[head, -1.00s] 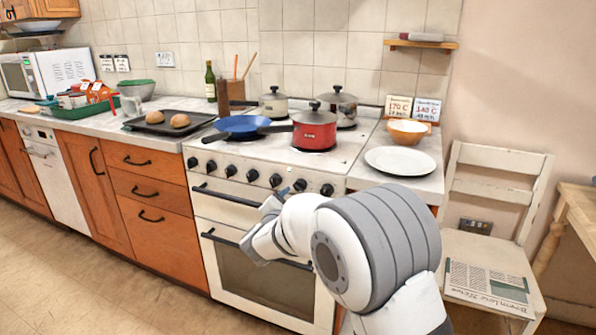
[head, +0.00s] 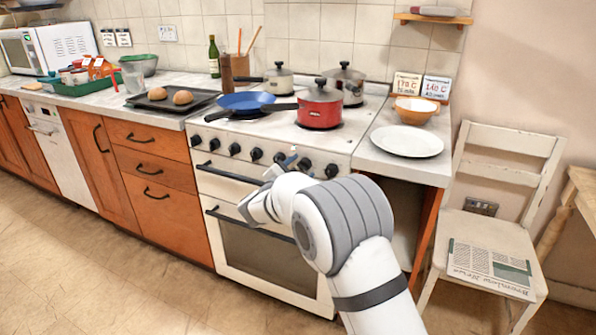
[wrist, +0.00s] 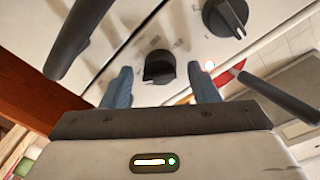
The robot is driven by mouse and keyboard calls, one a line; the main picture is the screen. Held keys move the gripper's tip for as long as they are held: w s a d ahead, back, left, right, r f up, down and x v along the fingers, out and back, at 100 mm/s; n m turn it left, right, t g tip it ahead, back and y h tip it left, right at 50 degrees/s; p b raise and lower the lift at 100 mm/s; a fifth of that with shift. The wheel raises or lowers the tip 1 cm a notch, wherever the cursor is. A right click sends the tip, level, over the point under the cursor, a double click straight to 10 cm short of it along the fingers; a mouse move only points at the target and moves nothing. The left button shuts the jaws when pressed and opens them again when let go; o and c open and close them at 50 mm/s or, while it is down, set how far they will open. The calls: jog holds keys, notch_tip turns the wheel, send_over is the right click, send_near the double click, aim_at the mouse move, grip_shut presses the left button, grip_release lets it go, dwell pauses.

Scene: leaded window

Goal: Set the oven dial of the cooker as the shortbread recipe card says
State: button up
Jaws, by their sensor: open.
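The white cooker (head: 262,215) has a row of black dials along its front. My gripper (head: 287,163) is at the right part of this row in the head view. In the wrist view my gripper (wrist: 161,86) is open, with one black dial (wrist: 160,67) showing between its blue fingers; I cannot tell whether they touch it. A second dial (wrist: 225,15) is at upper right there. Two recipe cards, a left one (head: 405,84) reading 170 C and a right one (head: 436,88) reading 140 C, stand on the right counter. Their titles are too small to read.
A red pot (head: 320,108), a blue pan (head: 246,103) and two lidded pots are on the hob. A white plate (head: 407,141) and an orange bowl (head: 415,110) are on the right counter. The oven door handle (head: 250,227) sticks out below the dials.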

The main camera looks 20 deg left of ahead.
jog(key=c, duration=0.9)
jog(key=shift+r+n+p, duration=0.2)
jog(key=shift+n+p, duration=0.4)
jog(key=shift+p, duration=0.4)
jog(key=shift+f+n, duration=0.15)
jog(key=shift+n, duration=0.15)
jog(key=o, duration=0.9)
jog(key=s+a, duration=0.1)
jog(key=s, duration=0.6)
jog(key=shift+s+p, duration=0.4)
